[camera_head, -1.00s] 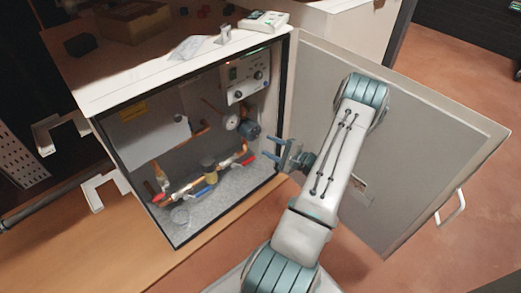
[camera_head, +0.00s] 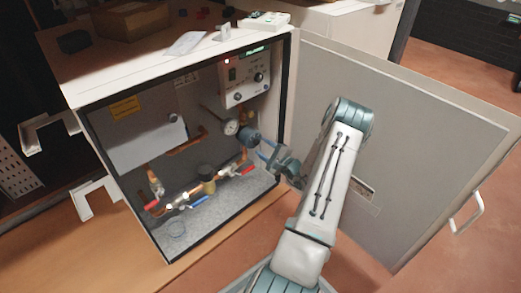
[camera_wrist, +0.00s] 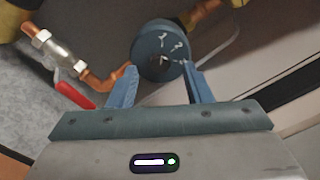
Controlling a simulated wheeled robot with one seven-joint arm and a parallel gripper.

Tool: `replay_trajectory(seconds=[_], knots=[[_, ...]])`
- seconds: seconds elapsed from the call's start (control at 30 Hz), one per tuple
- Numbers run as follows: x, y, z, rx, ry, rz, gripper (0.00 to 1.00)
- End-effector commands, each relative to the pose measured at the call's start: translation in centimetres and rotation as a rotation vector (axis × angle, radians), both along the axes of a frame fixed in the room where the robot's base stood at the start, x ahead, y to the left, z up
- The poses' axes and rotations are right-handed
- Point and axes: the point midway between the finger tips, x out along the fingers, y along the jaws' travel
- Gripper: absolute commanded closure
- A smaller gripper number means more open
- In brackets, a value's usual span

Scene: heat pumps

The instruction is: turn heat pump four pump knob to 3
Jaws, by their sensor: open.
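The heat pump cabinet (camera_head: 165,88) stands with its front open. Inside it, the blue-grey pump knob (camera_head: 248,136) sits on the pipework below the control panel. In the wrist view the round knob (camera_wrist: 160,52) shows white markings on its face; two look like 1 and 2, and the rest is hard to read. My gripper (camera_head: 266,152) is at the cabinet's opening, just in front of the knob. In the wrist view my gripper (camera_wrist: 160,82) is open, with one blue finger low on each side of the knob. I cannot tell whether they touch it.
The cabinet door (camera_head: 400,130) is swung open to the right, beside my arm. A control panel (camera_head: 245,78) with a lit display is above the knob. Valves with red handles (camera_head: 249,170) and copper pipes lie below and left.

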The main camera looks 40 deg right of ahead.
Motion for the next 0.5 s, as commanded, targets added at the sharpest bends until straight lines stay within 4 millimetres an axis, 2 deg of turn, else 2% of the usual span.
replay_trajectory(seconds=[0.2, 0.5], knots=[[2.0, 0.1, -0.1, -0.002, 0.000, 0.000, 0.55], [2.2, 0.1, 0.0, -0.001, 0.001, 0.000, 0.55]])
